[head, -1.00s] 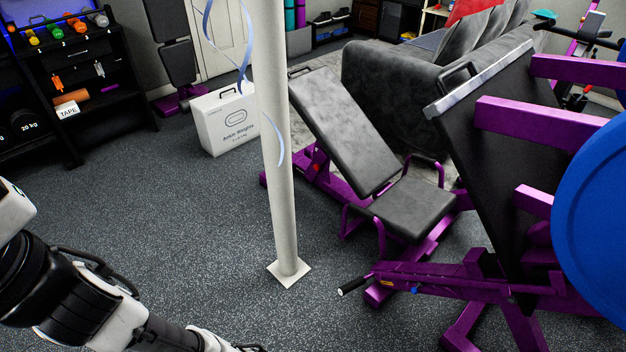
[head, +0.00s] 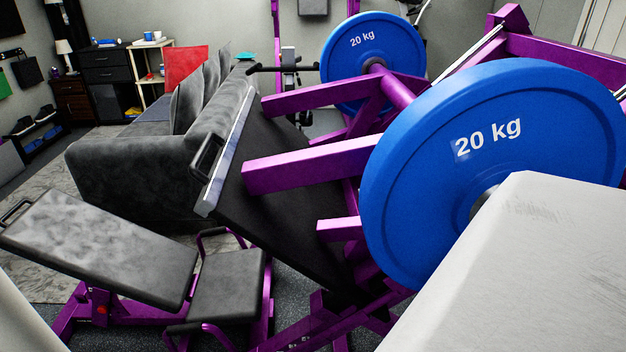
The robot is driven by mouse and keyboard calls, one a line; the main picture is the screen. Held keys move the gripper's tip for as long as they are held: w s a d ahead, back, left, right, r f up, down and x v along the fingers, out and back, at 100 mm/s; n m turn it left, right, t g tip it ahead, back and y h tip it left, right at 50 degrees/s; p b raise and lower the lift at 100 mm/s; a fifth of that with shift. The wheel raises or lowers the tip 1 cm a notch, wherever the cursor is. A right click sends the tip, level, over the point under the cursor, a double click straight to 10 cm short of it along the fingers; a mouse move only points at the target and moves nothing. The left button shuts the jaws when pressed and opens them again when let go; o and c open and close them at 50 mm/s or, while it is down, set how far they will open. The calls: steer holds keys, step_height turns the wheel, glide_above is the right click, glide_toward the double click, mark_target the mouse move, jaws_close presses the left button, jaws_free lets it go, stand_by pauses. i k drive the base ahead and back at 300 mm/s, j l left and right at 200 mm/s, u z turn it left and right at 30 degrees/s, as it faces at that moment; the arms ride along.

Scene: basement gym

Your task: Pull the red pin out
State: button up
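A small red round knob (head: 101,310), which looks like the head of the red pin, shows low on the purple frame of the leg press, under the lower end of the grey backrest (head: 105,240). It is small at this distance, and the pin's shaft is not visible. The grey seat (head: 228,284) is to the right of it, with purple side handles. My gripper is not in view.
Blue 20 kg plates (head: 415,190) hang on the purple sled arms right of the seat. A large pale block (head: 520,270) fills the lower right. A grey sofa (head: 150,170) stands behind the backrest. A pale surface (head: 15,325) cuts the lower left corner.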

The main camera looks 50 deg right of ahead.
mark_target(103, 309)
steer(key=k+j+z, duration=0.1)
steer(key=z, duration=1.85)
steer(key=k, duration=0.5)
steer(key=u, duration=1.75)
steer(key=i+j+z, duration=0.15)
steer(key=i+j, duration=1.3)
steer(key=j, duration=0.1)
